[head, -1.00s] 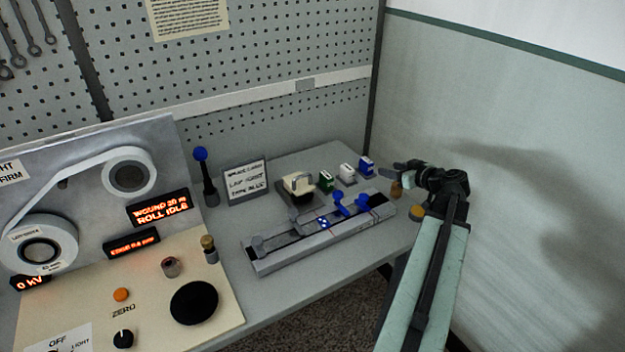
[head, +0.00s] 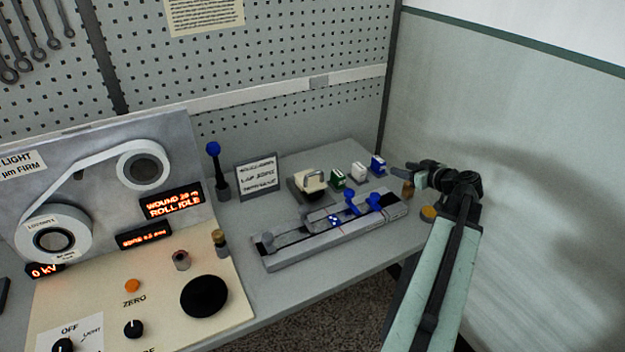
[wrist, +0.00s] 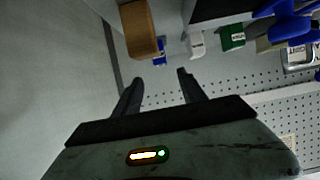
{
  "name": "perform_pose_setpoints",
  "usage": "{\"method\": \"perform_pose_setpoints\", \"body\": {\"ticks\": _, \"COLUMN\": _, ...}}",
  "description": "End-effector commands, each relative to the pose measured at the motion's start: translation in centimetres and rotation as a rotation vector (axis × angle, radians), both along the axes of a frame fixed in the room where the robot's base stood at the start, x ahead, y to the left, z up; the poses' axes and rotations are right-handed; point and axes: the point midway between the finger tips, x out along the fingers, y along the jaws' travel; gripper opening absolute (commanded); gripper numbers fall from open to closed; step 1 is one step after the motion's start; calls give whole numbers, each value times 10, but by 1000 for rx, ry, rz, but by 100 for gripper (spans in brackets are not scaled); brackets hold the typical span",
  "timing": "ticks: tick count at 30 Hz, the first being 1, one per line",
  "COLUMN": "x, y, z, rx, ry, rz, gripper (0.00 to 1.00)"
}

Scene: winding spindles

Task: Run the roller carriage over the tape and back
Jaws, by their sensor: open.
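The long grey splicing bed (head: 300,258) lies on the bench in the head view. A blue-handled part (head: 351,205) stands on it, with a second blue handle (head: 375,201) to its right; I cannot tell which is the roller carriage. A blue patch with white dots (head: 334,220), perhaps the tape, lies left of them. My gripper (head: 408,171) is open and empty, beyond the bed's right end and apart from it. In the wrist view its fingers (wrist: 160,86) are spread, and blue handles (wrist: 287,24) show at the upper right.
Blue (head: 378,163), white (head: 359,172) and green (head: 338,178) dispensers stand behind the bed, near a cream block (head: 312,181). A brown block (wrist: 140,28) is close to my fingers. A sign (head: 257,177) and blue-topped post (head: 214,150) stand left. A wall closes off the right.

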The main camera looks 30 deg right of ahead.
Motion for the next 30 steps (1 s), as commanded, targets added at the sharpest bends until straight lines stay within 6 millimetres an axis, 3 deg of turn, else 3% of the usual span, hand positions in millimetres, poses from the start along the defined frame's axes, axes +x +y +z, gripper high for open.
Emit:
{"method": "perform_pose_setpoints", "body": {"ticks": 4, "x": 0, "y": 0, "z": 0, "rx": 0, "ry": 0, "rz": 0, "gripper": 49}}
{"method": "perform_pose_setpoints", "body": {"ticks": 7, "x": 4, "y": 5, "z": 5, "rx": 6, "ry": 12, "rz": 8, "gripper": 21}}
{"method": "perform_pose_setpoints", "body": {"ticks": 9, "x": 17, "y": 20, "z": 18, "rx": 26, "ry": 50, "rz": 30, "gripper": 1}}
{"method": "perform_pose_setpoints", "body": {"ticks": 11, "x": 35, "y": 43, "z": 33, "rx": 53, "ry": 110, "rz": 57, "gripper": 0}}
{"method": "perform_pose_setpoints", "body": {"ticks": 15, "x": 78, "y": 114, "z": 69, "rx": 120, "ry": 322, "rz": 114, "gripper": 0}}
{"method": "perform_pose_setpoints", "body": {"ticks": 21, "x": 114, "y": 207, "z": 118, "rx": 131, "ry": 619, "rz": 102, "gripper": 0}}
{"method": "perform_pose_setpoints", "body": {"ticks": 25, "x": 124, "y": 246, "z": 144, "rx": 97, "ry": 749, "rz": 51, "gripper": 0}}
{"method": "perform_pose_setpoints", "body": {"ticks": 30, "x": 128, "y": 268, "z": 154, "rx": 64, "ry": 819, "rz": 3, "gripper": 0}}
